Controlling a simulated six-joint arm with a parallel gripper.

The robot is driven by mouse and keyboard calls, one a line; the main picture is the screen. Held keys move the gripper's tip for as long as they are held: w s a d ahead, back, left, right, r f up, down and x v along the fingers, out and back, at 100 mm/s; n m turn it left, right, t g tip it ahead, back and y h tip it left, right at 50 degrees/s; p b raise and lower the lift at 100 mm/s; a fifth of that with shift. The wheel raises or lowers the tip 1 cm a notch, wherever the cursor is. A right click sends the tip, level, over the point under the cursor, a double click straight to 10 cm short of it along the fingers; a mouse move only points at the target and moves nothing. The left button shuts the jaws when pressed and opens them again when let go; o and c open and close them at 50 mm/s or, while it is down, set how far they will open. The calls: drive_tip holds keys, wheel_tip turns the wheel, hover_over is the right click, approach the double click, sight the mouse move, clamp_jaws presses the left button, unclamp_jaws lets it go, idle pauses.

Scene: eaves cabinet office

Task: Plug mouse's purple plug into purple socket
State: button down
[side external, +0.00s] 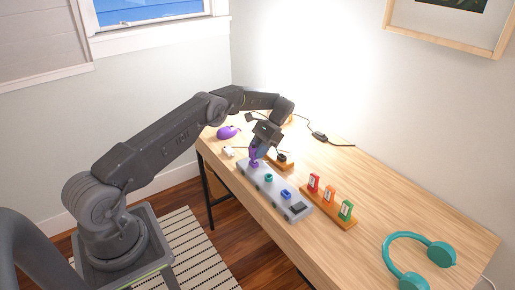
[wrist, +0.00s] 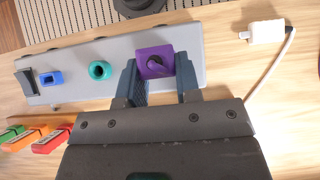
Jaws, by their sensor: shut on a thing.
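The purple plug (wrist: 155,62) is between the two fingers of my gripper (wrist: 157,70) in the wrist view, and my gripper is shut on it. In the side view my gripper (side external: 256,149) points down over the far end of the grey socket strip (side external: 266,192). The purple socket (side external: 254,164) is at that end, directly under the plug. I cannot tell whether the plug is seated in it or just above it. The purple mouse (side external: 228,132) lies on the table behind the strip, towards the left edge. Its cable is not clearly visible.
Teal (side external: 268,177) and blue (side external: 286,194) sockets and a black switch (side external: 297,209) share the strip. A white plug (wrist: 265,31) with a white cable lies beside it. A wooden rack (side external: 329,205) with coloured blocks and teal headphones (side external: 411,282) stand to the right.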

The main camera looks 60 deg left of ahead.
drive_tip(key=shift+f, duration=0.75)
drive_tip(key=c, duration=0.7)
unclamp_jaws()
drive_tip(key=shift+c, duration=0.2)
wheel_tip(320, 180, up, 5)
drive_tip(key=shift+a+f, duration=0.1)
drive_tip(key=shift+f, duration=0.1)
drive_tip(key=s+a+r, duration=0.6)
drive_tip(key=s+a, duration=0.1)
drive_tip(key=s, duration=0.2)
drive_tip(key=shift+a+r, duration=0.15)
drive_tip(key=shift+r, duration=0.05)
